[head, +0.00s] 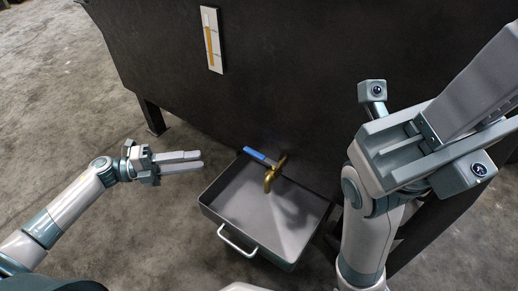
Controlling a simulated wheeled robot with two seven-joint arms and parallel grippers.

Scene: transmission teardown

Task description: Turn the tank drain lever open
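The drain lever (261,156) is a blue handle on a brass tap (272,175) low on the dark tank's (290,80) front. The lever lies sideways, reaching left from the tap. The tap hangs over a grey drain pan (225,193) on the floor. My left gripper (202,160) is left of the pan, with its fingers pointing right toward the lever. It is apart from the lever. A narrow gap shows between its fingers and nothing is between them. My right gripper (395,150) is high at the right, near the camera, away from the tap; its fingertips are not clear.
The pan has a handle (237,242) at its front. A sight gauge (212,40) with a yellow column is on the tank. A tank leg (151,115) stands behind my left gripper. The concrete floor (60,110) at the left is clear.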

